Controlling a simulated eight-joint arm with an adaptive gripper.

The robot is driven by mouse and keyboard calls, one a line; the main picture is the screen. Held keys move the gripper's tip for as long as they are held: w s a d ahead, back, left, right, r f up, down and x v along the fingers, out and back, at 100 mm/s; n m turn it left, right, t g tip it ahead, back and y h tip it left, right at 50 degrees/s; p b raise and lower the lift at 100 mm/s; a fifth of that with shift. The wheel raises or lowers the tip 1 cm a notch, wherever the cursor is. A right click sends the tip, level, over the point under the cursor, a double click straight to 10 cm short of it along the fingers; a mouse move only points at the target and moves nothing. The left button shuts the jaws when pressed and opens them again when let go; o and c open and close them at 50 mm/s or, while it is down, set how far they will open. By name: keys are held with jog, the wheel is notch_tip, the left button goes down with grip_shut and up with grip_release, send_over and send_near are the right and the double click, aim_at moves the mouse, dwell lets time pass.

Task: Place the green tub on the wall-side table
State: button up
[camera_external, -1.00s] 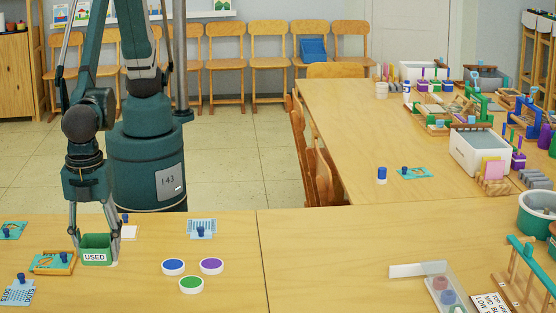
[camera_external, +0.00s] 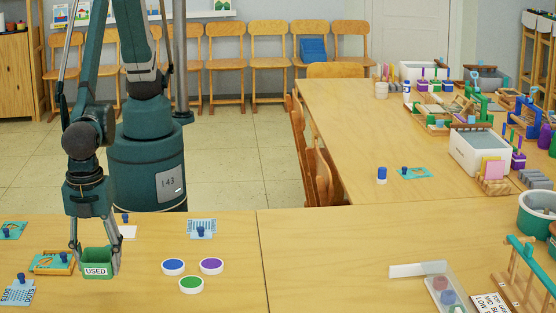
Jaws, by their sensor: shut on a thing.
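A small green tub (camera_external: 96,264) with a white "USED" label is between the fingers of my gripper (camera_external: 95,255), which is shut on it over the front-left table (camera_external: 228,250). The tub looks upright. I cannot tell whether its base touches the table. A long table (camera_external: 340,120) runs back toward the rear wall and door; which table counts as wall-side is not marked. Its near left part is mostly bare.
Discs with blue, purple and green tops (camera_external: 191,284) lie right of the tub. A wooden tray (camera_external: 52,263) is close on its left. White bins (camera_external: 478,152), racks and paint things crowd the long table's right side. Chairs (camera_external: 318,172) line its left edge.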

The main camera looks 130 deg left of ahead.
aim_at(104, 293)
jog(key=shift+f, duration=1.2)
jog(key=shift+f+b, duration=0.5)
jog(key=shift+f, duration=1.35)
jog(key=shift+f, duration=0.2)
jog(key=o, duration=0.9)
jog(key=shift+r, duration=0.2)
notch_tip(104, 293, up, 12)
jog(key=shift+p, duration=1.05)
